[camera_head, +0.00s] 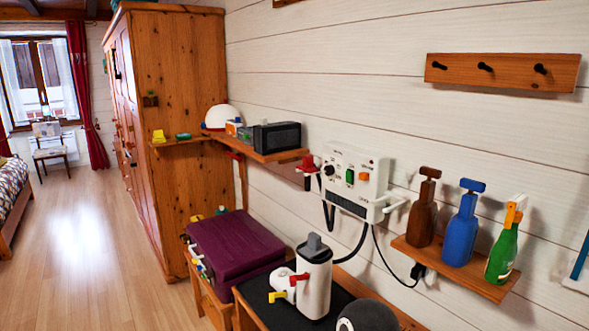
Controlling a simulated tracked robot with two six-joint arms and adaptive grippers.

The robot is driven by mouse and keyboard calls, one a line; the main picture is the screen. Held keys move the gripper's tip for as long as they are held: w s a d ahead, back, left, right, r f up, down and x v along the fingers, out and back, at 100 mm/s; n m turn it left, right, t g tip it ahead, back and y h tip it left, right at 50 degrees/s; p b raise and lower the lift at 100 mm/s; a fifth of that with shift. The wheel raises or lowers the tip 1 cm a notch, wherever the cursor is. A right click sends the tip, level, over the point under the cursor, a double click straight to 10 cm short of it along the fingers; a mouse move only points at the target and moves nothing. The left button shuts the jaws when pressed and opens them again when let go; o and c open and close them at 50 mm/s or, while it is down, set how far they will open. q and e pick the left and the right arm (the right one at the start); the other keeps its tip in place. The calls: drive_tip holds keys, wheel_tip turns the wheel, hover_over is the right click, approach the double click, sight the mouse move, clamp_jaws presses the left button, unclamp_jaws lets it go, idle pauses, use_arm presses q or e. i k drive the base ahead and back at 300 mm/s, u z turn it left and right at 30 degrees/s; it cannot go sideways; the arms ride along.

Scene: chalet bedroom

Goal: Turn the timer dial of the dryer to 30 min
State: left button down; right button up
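A white box-shaped unit (345,192), which looks like the dryer, is fixed to the white plank wall right of the middle. Its front has a black round knob (328,170) at the left, probably the timer dial, a green switch (350,176) and an orange switch (363,177). Small dark markings sit along the upper front and a dark grille lies below. The knob's pointer and the minute marks are too small to read. Neither of my grippers is in view, and nothing covers the knob.
A bottle shelf (408,244) with brown, blue and green bottles is right of the unit. Below stand a white bottle (314,285) on a dark-topped table and a purple case (222,249). A black box (277,137) sits on a left shelf. Open floor (75,230) lies left.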

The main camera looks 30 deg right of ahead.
sight(329, 171)
drive_tip(key=u, duration=0.25)
drive_tip(key=i, duration=1.35)
drive_tip(key=z, duration=0.5)
drive_tip(key=i, duration=0.7)
drive_tip(key=z, duration=0.4)
drive_tip(key=k, duration=0.95)
drive_tip(key=z, duration=0.15)
drive_tip(key=i, duration=0.95)
drive_tip(key=u, duration=0.05)
